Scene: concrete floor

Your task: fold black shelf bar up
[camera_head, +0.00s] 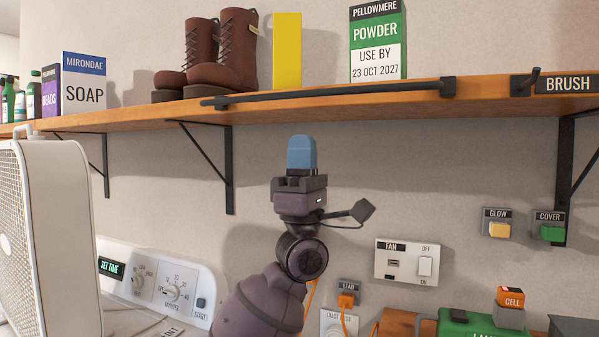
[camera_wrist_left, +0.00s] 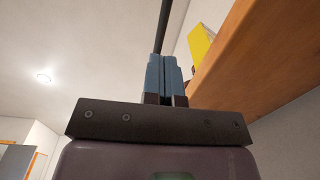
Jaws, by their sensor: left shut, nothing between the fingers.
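The black shelf bar (camera_head: 330,95) lies nearly level along the front edge of the wooden shelf (camera_head: 150,113). Its right end meets a black bracket (camera_head: 449,87) on the shelf edge; its left end lies below the brown boots. My left gripper (camera_head: 302,152) points upward with its blue fingers shut and empty. In the head view its tips are below the middle of the bar, with a gap between. In the left wrist view the shut fingers (camera_wrist_left: 166,78) show below a dark bar (camera_wrist_left: 180,25), which runs up the picture beside the shelf edge. My right gripper is not in view.
On the shelf stand a soap box (camera_head: 84,84), brown boots (camera_head: 208,56), a yellow block (camera_head: 287,52) and a powder box (camera_head: 378,45). A black hook (camera_head: 532,80) sits beside the BRUSH label. A white fan (camera_head: 58,235) stands at left.

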